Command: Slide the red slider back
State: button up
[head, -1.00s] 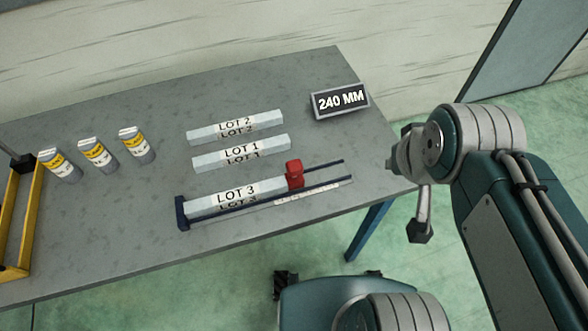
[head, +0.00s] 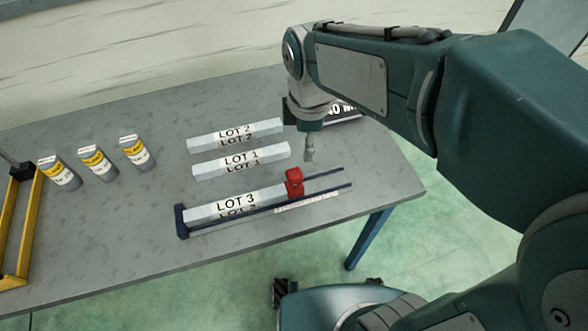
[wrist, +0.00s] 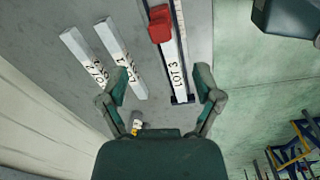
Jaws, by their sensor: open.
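The red slider (head: 294,183) sits on the dark blue rail fixture (head: 182,222), against the right end of the pale bar marked LOT 3 (head: 235,203). In the wrist view the red slider (wrist: 160,24) shows near the top, beyond the fingers, with the LOT 3 bar (wrist: 178,68) running down from it. My gripper (head: 309,152) is above the table, just behind and a little right of the slider in the head view, apart from it. In the wrist view its two fingers (wrist: 161,86) are spread wide with nothing between them.
Bars marked LOT 1 (head: 240,161) and LOT 2 (head: 235,135) lie behind the fixture. The 240 MM sign (head: 345,112) is partly hidden by my arm. Three grey bottles (head: 97,163) and a yellow frame (head: 20,230) stand at left. The rails right of the slider are clear.

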aim_at(295, 172)
jog(key=f, duration=0.4)
jog(key=a+f+n, duration=0.1)
jog(key=f, duration=0.3)
jog(key=a+f+n, duration=0.1)
jog(key=f, duration=0.3)
jog(key=shift+w+a+g, duration=0.1)
jog(key=shift+w+g, duration=0.2)
jog(key=shift+w, duration=0.05)
grip_shut()
